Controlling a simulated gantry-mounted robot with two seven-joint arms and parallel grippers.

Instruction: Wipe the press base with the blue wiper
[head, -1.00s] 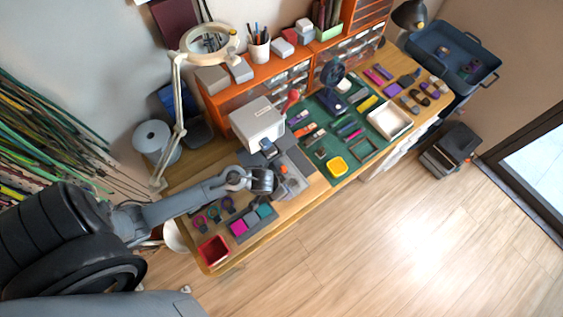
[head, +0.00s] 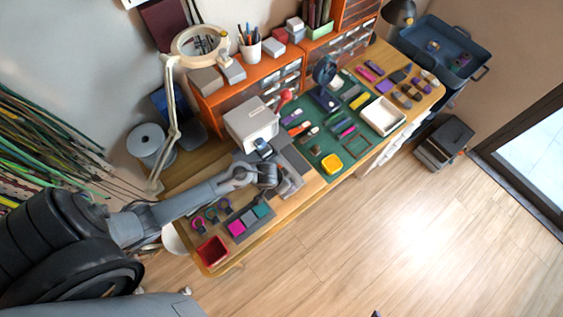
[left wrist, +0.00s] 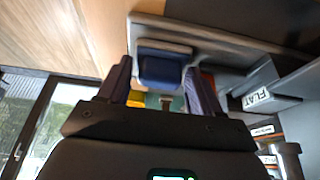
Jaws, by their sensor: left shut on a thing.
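The white press (head: 250,122) stands on the bench with its grey base (head: 293,160) in front of it. My left gripper (head: 273,181) is over the near part of the base; its fingertips are hidden in the head view. In the left wrist view my left gripper (left wrist: 162,88) is shut on a blue block, the wiper (left wrist: 162,68). The wiper lies between the two dark fingers, against or just above a grey surface; I cannot tell whether it touches. My right gripper is not in view.
A green mat (head: 318,128) with tools, a yellow dish (head: 332,163) and a white tray (head: 383,116) lies right of the press. A red bin (head: 212,252) and a tray of coloured blocks (head: 246,222) sit at the near left. A magnifier lamp (head: 200,45) stands behind.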

